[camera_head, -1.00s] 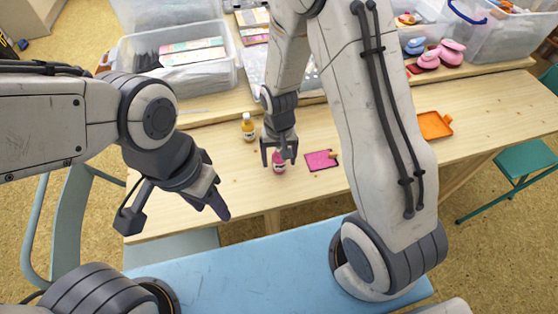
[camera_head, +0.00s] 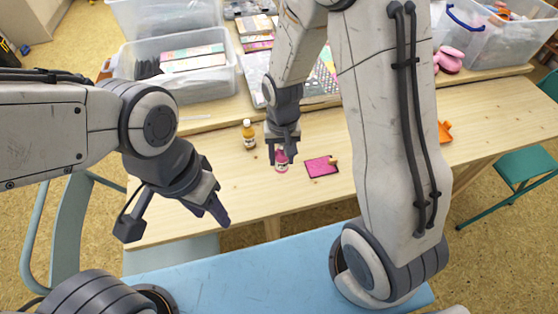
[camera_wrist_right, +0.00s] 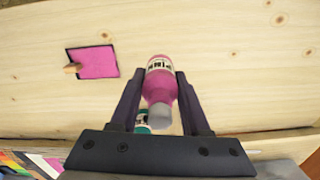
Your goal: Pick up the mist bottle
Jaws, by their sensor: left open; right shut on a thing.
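A pink bottle (camera_head: 281,164) with a label reading "PINK" and a grey cap is between the fingers of my right gripper (camera_head: 283,150). In the right wrist view the pink bottle (camera_wrist_right: 160,82) is gripped by the two dark fingers, its cap toward the camera. It looks about at table height or slightly raised; I cannot tell which. A teal bottle (camera_wrist_right: 142,128) is mostly hidden behind it. A yellow bottle (camera_head: 249,137) stands on the table to the left. No label reading "mist" is visible. My left gripper (camera_head: 172,222) is open and empty over the table's left end.
A pink inkpad (camera_head: 315,168) with a wooden-handled stamp on it lies just right of the bottle. Clear bins (camera_head: 176,98) stand along the back. The table's front is clear.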

